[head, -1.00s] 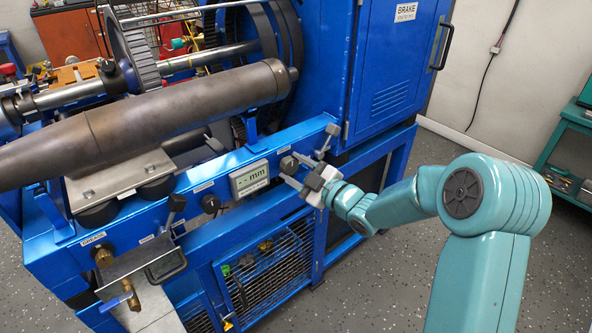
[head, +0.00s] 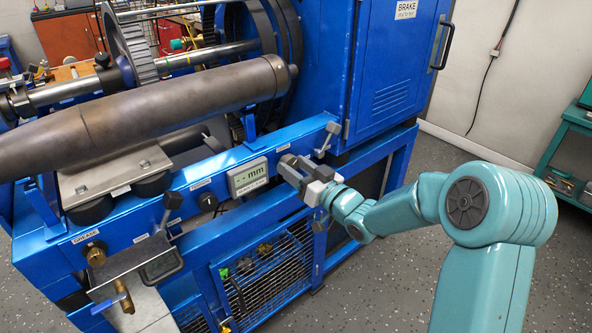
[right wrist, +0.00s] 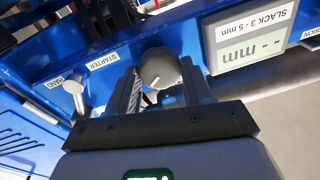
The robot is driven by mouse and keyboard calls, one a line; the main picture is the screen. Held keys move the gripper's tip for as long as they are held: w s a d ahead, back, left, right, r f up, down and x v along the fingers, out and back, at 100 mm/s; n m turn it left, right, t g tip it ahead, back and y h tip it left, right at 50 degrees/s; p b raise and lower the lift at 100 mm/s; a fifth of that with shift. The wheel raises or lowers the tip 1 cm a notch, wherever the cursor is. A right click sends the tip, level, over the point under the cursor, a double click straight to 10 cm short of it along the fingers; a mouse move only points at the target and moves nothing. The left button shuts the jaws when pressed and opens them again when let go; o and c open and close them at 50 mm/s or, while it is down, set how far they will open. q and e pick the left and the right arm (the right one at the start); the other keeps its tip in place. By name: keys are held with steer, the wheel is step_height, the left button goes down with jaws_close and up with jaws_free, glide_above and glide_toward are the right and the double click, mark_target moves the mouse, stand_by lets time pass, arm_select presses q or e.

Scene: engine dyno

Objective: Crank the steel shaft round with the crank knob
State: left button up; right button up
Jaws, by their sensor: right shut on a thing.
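My right gripper (head: 291,168) is at the blue front rail of the dyno, over a round dark knob. In the right wrist view the knob (right wrist: 158,67) has a white pointer line and sits between the two fingers, beside a STARTER label; the right gripper (right wrist: 158,85) is shut on it. In the head view the gripper mostly hides this knob. A shiny steel shaft (head: 212,54) runs through a toothed wheel (head: 131,45) behind a big dark grey tapered cylinder (head: 160,112). I cannot make out a crank knob on the shaft. My left gripper is not in view.
A slack display (head: 248,178) is just left of the gripper on the rail. A small lever (right wrist: 73,88) stands by a HAND label. Another black knob (head: 208,203), a grease fitting (head: 95,254) and a mesh guard (head: 262,272) are further left or below. Open floor lies at right.

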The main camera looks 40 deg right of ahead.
steer(key=m+h, duration=0.1)
steer(key=m, duration=0.6)
steer(key=shift+a+f+b, duration=0.1)
steer(key=shift+f+b, duration=0.05)
steer(key=shift+b, duration=0.15)
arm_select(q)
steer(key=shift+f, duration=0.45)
arm_select(e)
steer(key=m+h, duration=0.1)
steer(key=m, duration=0.6)
steer(key=o, duration=1)
steer(key=shift+o, duration=0.2)
arm_select(q)
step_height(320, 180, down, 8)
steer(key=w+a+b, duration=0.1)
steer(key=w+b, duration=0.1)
steer(key=b, duration=0.7)
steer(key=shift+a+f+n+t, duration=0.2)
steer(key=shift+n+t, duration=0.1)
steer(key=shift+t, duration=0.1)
arm_select(e)
steer(key=s+f, duration=0.1)
steer(key=s, duration=1.5)
steer(key=shift+s+d+f, duration=0.15)
steer(key=shift+d+f, duration=0.05)
